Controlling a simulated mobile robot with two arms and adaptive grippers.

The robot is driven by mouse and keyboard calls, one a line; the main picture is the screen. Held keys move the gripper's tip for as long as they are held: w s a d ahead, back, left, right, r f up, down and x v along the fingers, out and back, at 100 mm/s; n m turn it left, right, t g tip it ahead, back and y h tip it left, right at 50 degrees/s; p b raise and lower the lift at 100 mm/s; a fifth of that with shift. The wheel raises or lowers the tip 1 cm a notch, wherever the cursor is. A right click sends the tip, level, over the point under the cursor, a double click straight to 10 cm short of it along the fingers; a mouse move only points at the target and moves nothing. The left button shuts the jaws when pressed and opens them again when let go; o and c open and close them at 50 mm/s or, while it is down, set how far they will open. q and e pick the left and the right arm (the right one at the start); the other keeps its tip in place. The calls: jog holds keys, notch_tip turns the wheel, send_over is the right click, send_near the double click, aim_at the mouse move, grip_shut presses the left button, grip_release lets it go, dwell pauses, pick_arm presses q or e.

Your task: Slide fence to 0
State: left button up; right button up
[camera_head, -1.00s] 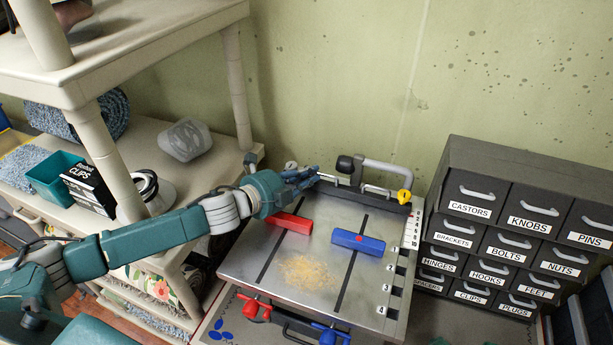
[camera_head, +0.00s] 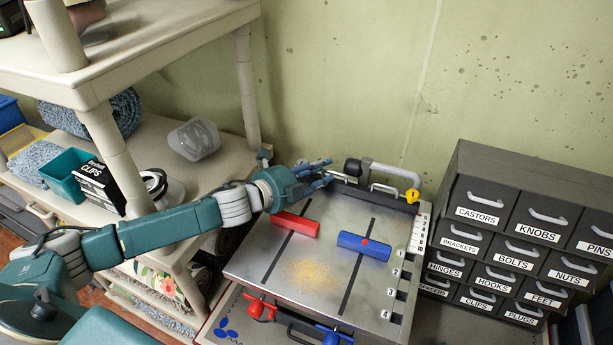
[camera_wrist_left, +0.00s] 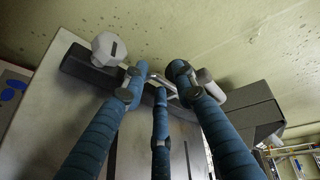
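The fence is a dark bar (camera_head: 372,187) across the back of a metal table top (camera_head: 260,262), with a silver rail and a grey curved handle (camera_head: 395,172). A yellow pointer (camera_head: 412,196) sits at its right end, just above a white number scale (camera_head: 420,228); the exact reading is too small to tell. My left gripper (camera_head: 328,172) is at the fence's left end. In the left wrist view its blue fingers (camera_wrist_left: 155,78) are spread in front of the dark bar (camera_wrist_left: 85,68) and an octagonal pale knob (camera_wrist_left: 107,48); contact is unclear. My right gripper is out of view.
A red block (camera_head: 296,224) and a blue block (camera_head: 363,245) lie on the table top near tan dust (camera_head: 308,276). Labelled grey drawers (camera_head: 500,235) stand close on the right. A cream shelf (camera_head: 165,55) stands on the left, near my left arm. The wall is behind.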

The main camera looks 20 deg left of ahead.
pick_arm(q)
jog(key=v, duration=0.9)
jog(key=shift+s+f, duration=0.15)
jog(key=shift+v, duration=1)
